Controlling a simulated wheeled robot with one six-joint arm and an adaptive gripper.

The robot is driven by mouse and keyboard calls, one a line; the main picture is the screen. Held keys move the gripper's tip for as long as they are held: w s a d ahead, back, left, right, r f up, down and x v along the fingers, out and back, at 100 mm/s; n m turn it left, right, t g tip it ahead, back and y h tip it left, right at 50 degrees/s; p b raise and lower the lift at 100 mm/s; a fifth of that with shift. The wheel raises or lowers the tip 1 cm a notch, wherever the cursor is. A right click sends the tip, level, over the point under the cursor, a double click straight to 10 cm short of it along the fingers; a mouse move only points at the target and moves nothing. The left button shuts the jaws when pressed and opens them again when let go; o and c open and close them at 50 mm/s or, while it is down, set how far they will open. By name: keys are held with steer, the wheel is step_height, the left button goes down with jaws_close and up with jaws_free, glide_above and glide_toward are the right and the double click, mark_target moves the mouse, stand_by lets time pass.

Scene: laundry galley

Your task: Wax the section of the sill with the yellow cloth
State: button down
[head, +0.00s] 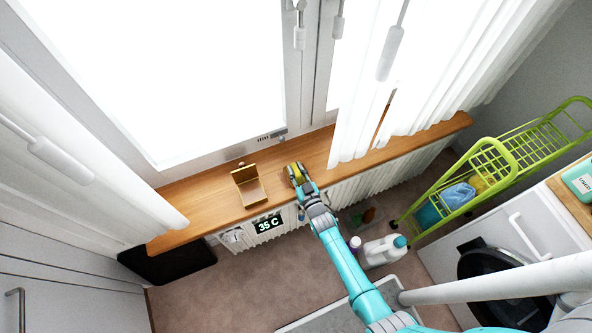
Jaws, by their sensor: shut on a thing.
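The wooden sill (218,199) runs under the bright window from lower left to upper right. My gripper (296,172) is over the middle of the sill, shut on the yellow cloth (297,170), which shows as a small yellow patch at the fingertips. I cannot tell whether the cloth touches the wood. An open, shallow brown-gold box (251,193) with a raised lid stands on the sill just left of my gripper. No boundary of a marked section is clear to me.
White curtains (372,100) hang onto the sill on the right and the left. A radiator with a 35 C display (268,224) is below. White bottles (383,250) stand on the floor, near a green cart (497,165). The sill left of the box is clear.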

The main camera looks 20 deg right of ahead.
mark_target(296, 169)
steer(key=shift+s+f, duration=0.15)
steer(key=shift+r, duration=3.15)
